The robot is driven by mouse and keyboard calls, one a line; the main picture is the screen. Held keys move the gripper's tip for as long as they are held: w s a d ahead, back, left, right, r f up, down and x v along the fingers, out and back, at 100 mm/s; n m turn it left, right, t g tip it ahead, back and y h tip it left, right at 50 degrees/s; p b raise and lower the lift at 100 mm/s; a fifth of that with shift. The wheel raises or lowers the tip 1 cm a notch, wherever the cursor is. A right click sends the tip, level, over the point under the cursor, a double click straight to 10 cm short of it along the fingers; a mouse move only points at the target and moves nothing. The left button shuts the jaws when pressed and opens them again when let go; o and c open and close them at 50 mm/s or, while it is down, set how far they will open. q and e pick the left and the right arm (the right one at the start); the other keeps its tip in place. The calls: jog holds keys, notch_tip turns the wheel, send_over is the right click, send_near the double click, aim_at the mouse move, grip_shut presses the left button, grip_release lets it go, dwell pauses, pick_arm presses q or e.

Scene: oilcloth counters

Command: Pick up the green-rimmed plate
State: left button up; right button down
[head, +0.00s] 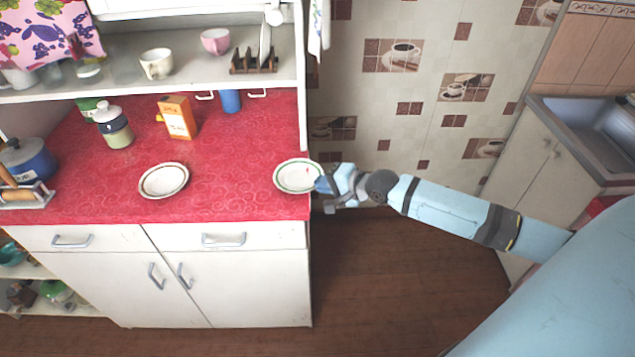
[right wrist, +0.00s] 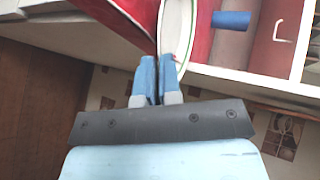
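The green-rimmed plate (head: 296,176) is at the right end of the red counter in the head view, its right side reaching past the counter's edge. I cannot tell whether it still touches the counter. My right gripper (head: 325,185) is at the plate's right rim. In the right wrist view the plate (right wrist: 176,30) is seen nearly edge-on, and its rim runs between the two blue fingers of the gripper (right wrist: 158,78), which are close together on it. The fingers hide that part of the rim. My left gripper is in neither view.
A second plate with a dark rim (head: 164,180) lies left on the red counter (head: 225,190). An orange box (head: 178,117), a jar (head: 114,126) and a blue cup (head: 230,100) stand behind. A shelf (head: 200,78) overhangs the back. The counter between the plates is clear.

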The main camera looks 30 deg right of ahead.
notch_tip(320, 180, up, 20)
jog(key=shift+f, duration=0.15)
dwell(0.3)
